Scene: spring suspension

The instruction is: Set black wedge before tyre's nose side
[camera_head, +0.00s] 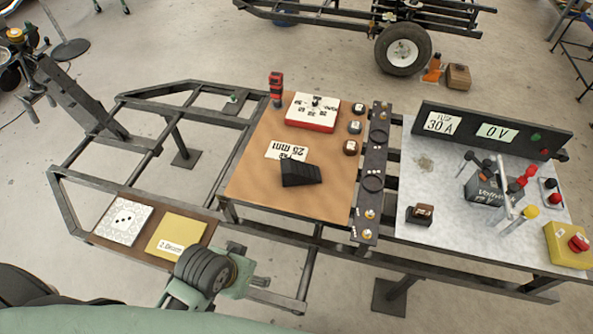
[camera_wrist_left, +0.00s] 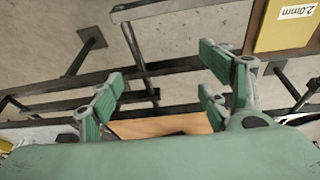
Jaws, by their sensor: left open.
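The black wedge (camera_head: 302,173) lies on the brown board at the middle of the bench, beside a white "25 mm" card. The tyre (camera_head: 403,50) is on a wheeled frame on the floor at the back, well away from the wedge. My left gripper (camera_head: 240,272) is at the bench's near edge, left of and nearer than the wedge. In the left wrist view its green fingers (camera_wrist_left: 162,85) stand wide apart with nothing between them. My right gripper is in neither view.
The brown board (camera_head: 250,165) also carries a red-and-white box (camera_head: 312,111). A dark rail (camera_head: 372,165) with knobs stands right of it. A battery (camera_head: 485,188) sits on the grey panel. Bare floor separates bench and tyre.

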